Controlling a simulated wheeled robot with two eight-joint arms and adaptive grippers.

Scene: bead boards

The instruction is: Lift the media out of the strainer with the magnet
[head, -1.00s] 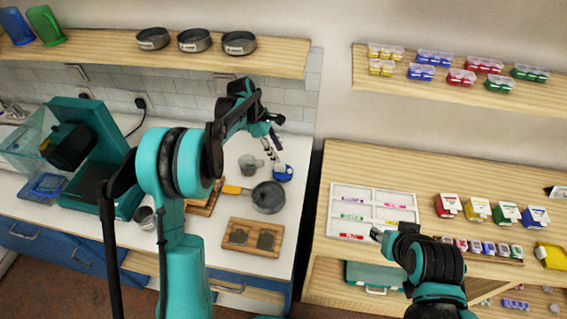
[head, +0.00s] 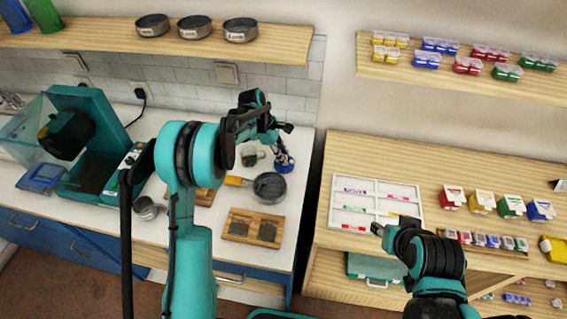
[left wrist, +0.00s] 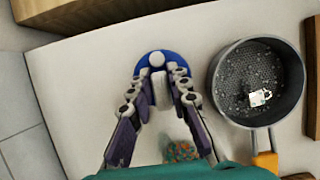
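The grey strainer (head: 269,187) with an orange handle rests on the white counter. In the left wrist view the strainer (left wrist: 213,88) holds many small grey specks and a small pale piece (left wrist: 260,97) with a dark mark. A blue round-based thing with a pale knob, which looks like the magnet (left wrist: 158,59), stands left of the strainer; its blue part also shows in the head view (head: 285,166). My left gripper (left wrist: 162,76) is above it, fingers on either side of the knob and apparently apart. My right gripper (head: 377,230) is small and unclear, near the white sorting tray.
A clear cup of coloured beads (left wrist: 181,151) stands close to my left gripper. A teal machine (head: 100,150) stands at the left. The white tray (head: 375,202) lies on the right bench.

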